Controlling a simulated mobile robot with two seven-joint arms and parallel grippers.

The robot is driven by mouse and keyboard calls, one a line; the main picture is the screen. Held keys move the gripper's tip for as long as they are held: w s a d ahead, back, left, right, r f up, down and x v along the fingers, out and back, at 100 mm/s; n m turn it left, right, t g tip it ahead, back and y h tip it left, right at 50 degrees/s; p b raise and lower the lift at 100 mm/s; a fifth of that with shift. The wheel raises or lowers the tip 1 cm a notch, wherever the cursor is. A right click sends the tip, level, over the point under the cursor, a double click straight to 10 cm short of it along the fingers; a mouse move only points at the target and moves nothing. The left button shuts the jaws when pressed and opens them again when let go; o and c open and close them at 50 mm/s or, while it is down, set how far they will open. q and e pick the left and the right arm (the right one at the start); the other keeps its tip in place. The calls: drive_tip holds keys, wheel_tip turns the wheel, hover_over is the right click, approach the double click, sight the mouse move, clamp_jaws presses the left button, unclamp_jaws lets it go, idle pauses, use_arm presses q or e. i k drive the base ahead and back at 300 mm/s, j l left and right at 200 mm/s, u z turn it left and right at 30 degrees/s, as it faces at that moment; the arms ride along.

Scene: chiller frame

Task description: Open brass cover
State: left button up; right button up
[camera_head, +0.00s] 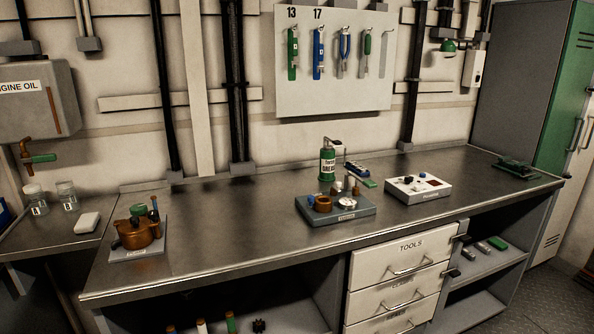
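A brass-coloured rounded body (138,236) stands on a small grey plate (120,255) at the left end of the workbench, with a green part and a dark upright piece on top. A smaller brass-coloured round piece (323,205) sits on a grey-blue base (350,214) near the bench's middle, beside a pale round part (347,202). I cannot tell which of these carries the brass cover, or whether a cover is open. Neither of my grippers is in view.
The metal workbench (220,220) has clear room between the two brass items. A green bottle (327,164) stands behind the middle base. A white box with knobs (418,188) is to its right. Drawers marked TOOLS (402,255) are below. Tools hang on a wall board (332,100).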

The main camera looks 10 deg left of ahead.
sight(135, 225)
drive_tip(key=u, duration=1.25)
